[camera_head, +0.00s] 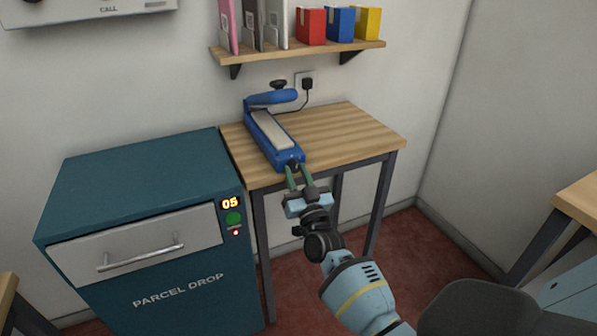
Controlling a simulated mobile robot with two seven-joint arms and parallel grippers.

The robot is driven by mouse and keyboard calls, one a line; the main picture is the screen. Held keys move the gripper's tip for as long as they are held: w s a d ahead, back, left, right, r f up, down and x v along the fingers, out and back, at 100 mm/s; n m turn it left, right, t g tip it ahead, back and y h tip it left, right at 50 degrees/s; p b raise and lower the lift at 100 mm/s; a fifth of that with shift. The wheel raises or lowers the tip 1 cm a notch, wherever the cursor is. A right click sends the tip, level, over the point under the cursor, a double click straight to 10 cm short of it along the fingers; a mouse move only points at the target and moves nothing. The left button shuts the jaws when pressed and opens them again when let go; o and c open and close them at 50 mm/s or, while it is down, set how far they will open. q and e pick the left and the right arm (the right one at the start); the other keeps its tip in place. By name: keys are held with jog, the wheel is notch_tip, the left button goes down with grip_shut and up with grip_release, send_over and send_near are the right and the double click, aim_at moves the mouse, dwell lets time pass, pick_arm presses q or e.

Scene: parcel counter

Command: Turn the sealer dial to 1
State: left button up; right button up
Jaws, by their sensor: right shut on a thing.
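The blue sealer (257,134) stands on the wooden table (345,138), with its blue arm (272,97) raised at the back. The sealer dial (292,164) is a small dark knob on its front end, mostly hidden by my gripper's fingers. Its marks and setting are too small to read. My right gripper (293,174) reaches in from the lower right and is shut on the dial, in front of the sealer. My left gripper is not in view.
The teal parcel drop cabinet (145,190) stands left of the table, its display showing 05. A shelf (300,50) with folders and coloured boxes hangs above. A black cord runs from the sealer to a wall socket (306,82). The table's right half is bare.

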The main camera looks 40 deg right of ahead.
jog(key=m, duration=0.1)
jog(key=m+g+h+p, duration=0.1)
jog(key=m, duration=0.1)
jog(key=m+h+p, duration=0.1)
jog(key=m, duration=0.1)
jog(key=shift+a+r+g, duration=0.2)
jog(key=shift+r+g, duration=0.05)
jog(key=shift+g, duration=0.05)
jog(key=m+g+h+p, duration=0.1)
jog(key=m+p, duration=0.1)
jog(key=m, duration=0.2)
jog(key=shift+w, duration=0.1)
jog(key=shift+m+g+h+p, duration=0.4)
jog(key=shift+m+g, duration=0.1)
jog(key=shift+m, duration=0.2)
jog(key=shift+f, duration=0.1)
jog(key=o, duration=1)
